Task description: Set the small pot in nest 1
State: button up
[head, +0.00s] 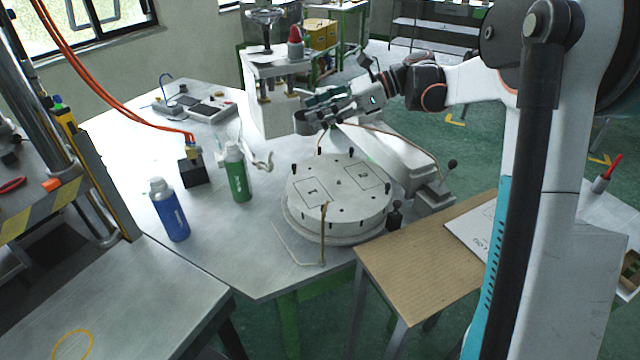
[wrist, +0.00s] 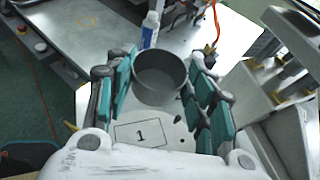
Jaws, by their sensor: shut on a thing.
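My gripper (head: 318,108) is shut on the small pot (head: 305,123), a grey round cup, and holds it in the air at the back of the round turntable (head: 338,208). In the wrist view the pot (wrist: 160,82) sits upright-looking and empty between the teal finger pads of my gripper (wrist: 162,92). Nest 1 (head: 312,191) is a marked square on the left of the turntable top, bare. It also shows in the wrist view as the square marked 1 (wrist: 140,134), nearer the camera than the pot. Nest 2 (head: 363,176) is bare too.
Short black pegs stand around the turntable. A green bottle (head: 237,172) and a blue bottle (head: 169,210) stand to its left. A bent brass-coloured rod (head: 324,235) rises at its front. A white machine (head: 268,100) stands behind. A brown board (head: 420,262) lies front right.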

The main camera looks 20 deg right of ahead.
jog(key=f+b, duration=0.2)
jog(key=f, duration=0.4)
jog(key=f+b, duration=0.2)
jog(key=f, duration=0.5)
jog(key=d+f+b, duration=0.1)
jog(key=f+b, duration=0.2)
jog(key=f, duration=0.3)
jog(key=shift+f, duration=0.4)
jog(key=shift+f, duration=0.1)
jog(key=shift+f, duration=0.15)
jog(key=o, duration=1.1)
jog(key=shift+r, duration=0.2)
jog(key=p+v, duration=0.3)
jog(key=v, duration=0.9)
jog(key=shift+r+p, duration=0.1)
jog(key=shift+p, duration=0.3)
